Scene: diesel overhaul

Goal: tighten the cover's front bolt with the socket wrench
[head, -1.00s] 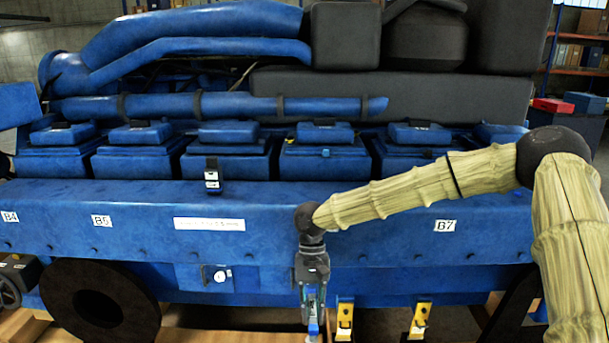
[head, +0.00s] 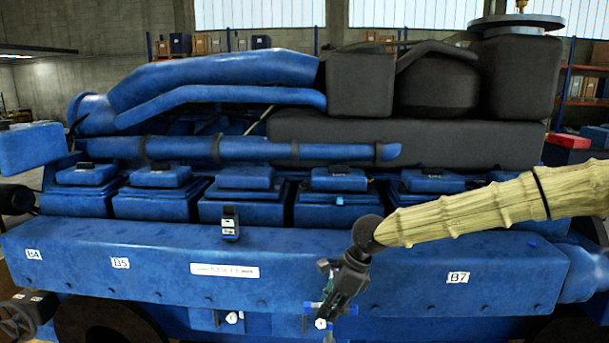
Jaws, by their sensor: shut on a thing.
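My gripper (head: 329,309) is in front of the engine's long blue side panel, near its lower edge and right of centre. It is shut on a small tool with blue parts and a pale tip, seemingly the socket wrench (head: 321,323); its lower end is cut off by the frame. A row of blue box-shaped covers (head: 333,182) sits above the panel, behind and above my gripper. A small blue piece (head: 340,200) shows on the front of the cover above my gripper. I cannot tell which cover is meant, and its front bolt is too small to make out.
A black-and-white device (head: 230,221) sits at the panel's top edge. Labels B4, B5 and B7 (head: 458,278) mark the panel. Large blue pipes (head: 215,80) and dark blocks (head: 400,140) rise behind the covers. Shelves (head: 582,87) stand at the back right.

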